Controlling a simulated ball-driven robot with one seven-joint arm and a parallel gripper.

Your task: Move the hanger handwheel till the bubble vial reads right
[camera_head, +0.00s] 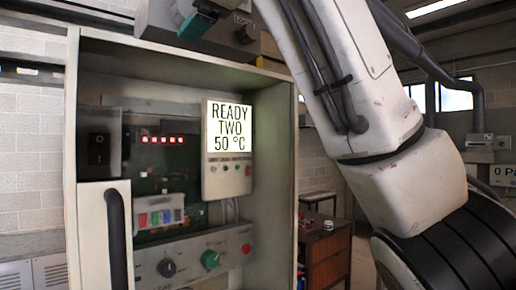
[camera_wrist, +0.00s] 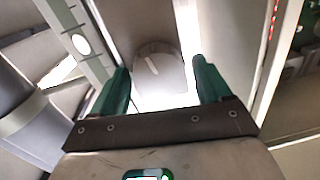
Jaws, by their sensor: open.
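My gripper (camera_wrist: 163,78) is open in the wrist view, its two green fingers apart with nothing held between them. A pale rounded grey shape (camera_wrist: 159,68) shows beyond the gap; I cannot tell whether it is the hanger handwheel. A white oval (camera_wrist: 80,44) sits on a grey-green bar at upper left, and I cannot tell if it is the bubble vial. In the head view a green piece (camera_head: 197,25), seemingly a gripper finger, is at the top beside a grey box with a black knob (camera_head: 246,34). No handwheel or vial is clearly identifiable there.
An open cabinet (camera_head: 72,150) holds a display (camera_head: 229,127) reading "READY TWO 50 °C", a row of red lights, a green knob (camera_head: 210,260) and a black knob (camera_head: 167,268). A black handle (camera_head: 117,240) stands at its front left. A brown cabinet (camera_head: 328,255) stands behind.

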